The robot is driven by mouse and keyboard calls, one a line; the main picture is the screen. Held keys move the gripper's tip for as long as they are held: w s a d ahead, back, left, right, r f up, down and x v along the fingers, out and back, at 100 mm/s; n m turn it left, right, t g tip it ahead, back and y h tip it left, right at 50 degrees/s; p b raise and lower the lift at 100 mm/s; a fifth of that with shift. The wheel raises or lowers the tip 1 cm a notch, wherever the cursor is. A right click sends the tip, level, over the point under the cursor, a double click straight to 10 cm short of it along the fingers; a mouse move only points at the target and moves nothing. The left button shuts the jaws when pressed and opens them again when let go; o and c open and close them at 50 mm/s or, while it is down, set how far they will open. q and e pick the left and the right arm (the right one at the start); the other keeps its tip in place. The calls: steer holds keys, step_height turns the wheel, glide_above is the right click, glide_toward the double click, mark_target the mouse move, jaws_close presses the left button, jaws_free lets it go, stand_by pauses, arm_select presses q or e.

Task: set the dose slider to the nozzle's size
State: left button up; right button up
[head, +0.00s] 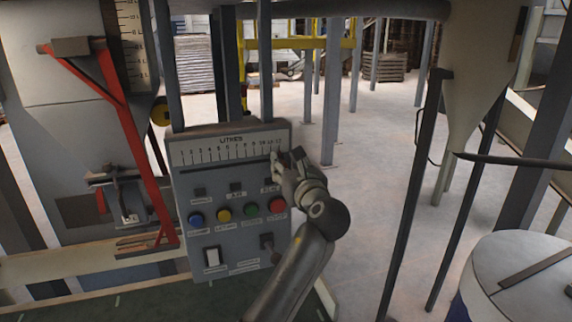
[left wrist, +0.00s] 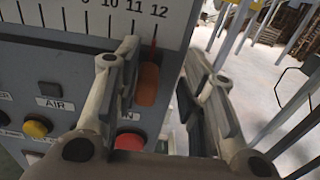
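The grey control panel (head: 220,235) carries a LITRES scale (head: 225,150) numbered 1 to 12. The dose slider's orange knob (left wrist: 148,84) sits at the scale's right end in the left wrist view, its red pointer at 12. My left gripper (head: 287,158) is at the panel's upper right corner and hides the knob in the head view. In the left wrist view its fingers (left wrist: 163,55) are apart, one on each side of the knob, which is nearer the left finger. I cannot tell whether they touch. No nozzle size is readable. My right gripper is not in view.
Below the scale are blue, yellow, green and red buttons (head: 277,205), a white rocker switch (head: 212,258) and a toggle (head: 267,241). A red frame (head: 130,140) stands left of the panel. Grey posts (head: 408,190) and a drum (head: 525,275) stand right; floor between is clear.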

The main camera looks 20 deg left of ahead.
arm_select(q)
steer(key=shift+s+a, duration=0.1)
steer(key=shift+a, duration=0.15)
steer(key=shift+s, duration=0.2)
steer(key=v, duration=1.1)
steer(key=shift+d, duration=0.5)
steer(key=shift+s, duration=0.1)
